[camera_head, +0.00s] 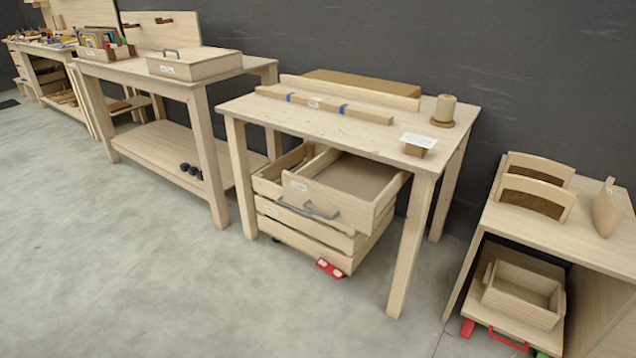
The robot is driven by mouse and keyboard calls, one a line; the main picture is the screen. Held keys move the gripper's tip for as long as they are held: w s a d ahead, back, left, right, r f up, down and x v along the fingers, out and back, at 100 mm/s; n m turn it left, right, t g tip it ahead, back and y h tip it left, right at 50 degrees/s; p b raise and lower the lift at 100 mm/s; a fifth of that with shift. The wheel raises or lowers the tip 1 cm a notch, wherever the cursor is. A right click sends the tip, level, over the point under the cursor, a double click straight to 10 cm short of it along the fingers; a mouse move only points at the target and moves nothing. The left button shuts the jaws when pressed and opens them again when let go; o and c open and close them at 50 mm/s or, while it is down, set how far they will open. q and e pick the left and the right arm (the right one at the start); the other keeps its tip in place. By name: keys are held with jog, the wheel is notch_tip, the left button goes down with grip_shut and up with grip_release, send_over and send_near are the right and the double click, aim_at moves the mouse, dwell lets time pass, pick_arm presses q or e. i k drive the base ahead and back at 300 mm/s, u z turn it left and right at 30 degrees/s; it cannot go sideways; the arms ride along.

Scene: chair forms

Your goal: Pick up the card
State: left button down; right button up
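A small white card (419,140) rests on a small brown block (415,151) near the front right corner of the middle wooden table (350,143). The card looks tilted, with its face toward me. Any print on it is too small to read. Neither of my grippers is in view.
Below, an open drawer (340,190) sticks out from a wheeled cabinet. A lower table (560,225) stands at right. The floor in front is clear.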

aim_at(423, 141)
jog(key=z, duration=1.7)
jog(key=i, duration=2.3)
jog(key=u, duration=3.25)
